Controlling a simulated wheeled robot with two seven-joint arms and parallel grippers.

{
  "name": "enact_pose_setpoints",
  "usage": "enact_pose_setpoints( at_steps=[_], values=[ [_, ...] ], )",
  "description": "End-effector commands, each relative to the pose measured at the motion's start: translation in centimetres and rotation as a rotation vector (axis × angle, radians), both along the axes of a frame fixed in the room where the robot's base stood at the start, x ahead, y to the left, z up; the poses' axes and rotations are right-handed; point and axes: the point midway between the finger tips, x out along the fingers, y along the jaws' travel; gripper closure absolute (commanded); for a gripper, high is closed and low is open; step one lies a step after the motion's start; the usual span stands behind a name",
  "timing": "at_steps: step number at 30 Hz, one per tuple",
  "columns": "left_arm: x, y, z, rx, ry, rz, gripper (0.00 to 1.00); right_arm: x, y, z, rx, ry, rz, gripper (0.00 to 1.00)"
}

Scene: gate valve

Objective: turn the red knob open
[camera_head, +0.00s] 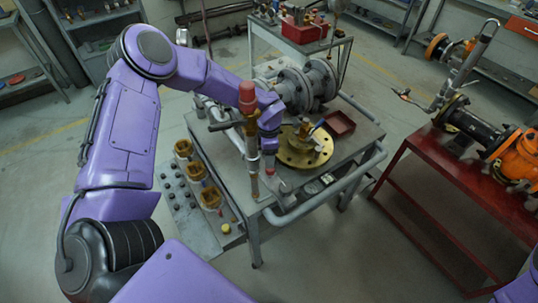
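A red knob (248,92) sits on top of an upright metal valve stem (251,140) with a brass lower end, near the left side of a grey work table (350,160). A dark bar sticks out to the left just below it. My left arm reaches in from the left, and its forearm passes behind the red knob in the picture. My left gripper (269,158) points down over the table, close to the right of the stem. Its fingers are small and partly hidden, so I cannot tell their opening or any contact. My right gripper is out of view.
A grey flanged valve (306,85), a brass flange disc (304,150) and a dark red tray (339,123) are on the table. Brass fittings (196,172) stand on a lower shelf at left. A red bench (450,185) with orange-and-black pipework stands at right, across open floor.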

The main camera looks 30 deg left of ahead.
Motion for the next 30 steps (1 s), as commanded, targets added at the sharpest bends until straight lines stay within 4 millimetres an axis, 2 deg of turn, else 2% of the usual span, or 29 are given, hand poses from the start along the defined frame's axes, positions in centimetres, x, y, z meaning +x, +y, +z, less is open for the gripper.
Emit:
enact_pose_setpoints(
  at_steps=[3, 6, 9, 20, 25, 26, 30],
  values=[
    [0.0, -0.2, -3.2, 0.001, 0.003, -0.004, 0.39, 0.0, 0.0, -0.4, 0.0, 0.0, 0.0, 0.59],
    [0.1, -0.2, -5.2, -0.001, 0.001, -0.002, 0.39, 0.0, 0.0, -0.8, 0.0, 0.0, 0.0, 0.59],
    [0.1, -0.2, -6.9, -0.001, -0.002, 0.0, 0.39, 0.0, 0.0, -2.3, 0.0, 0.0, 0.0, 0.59],
    [0.1, 0.0, -7.3, -0.003, -0.004, 0.004, 0.39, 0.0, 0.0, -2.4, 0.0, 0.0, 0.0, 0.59],
    [0.1, 0.0, -7.3, -0.003, -0.004, 0.005, 0.91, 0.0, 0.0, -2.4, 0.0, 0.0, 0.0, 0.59],
    [0.1, 0.0, -7.3, -0.003, -0.004, 0.005, 0.95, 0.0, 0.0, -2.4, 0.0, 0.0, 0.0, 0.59],
    [0.1, 0.0, -7.3, -0.003, -0.004, 0.007, 0.95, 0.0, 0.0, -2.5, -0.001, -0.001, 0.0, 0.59]
  ],
)
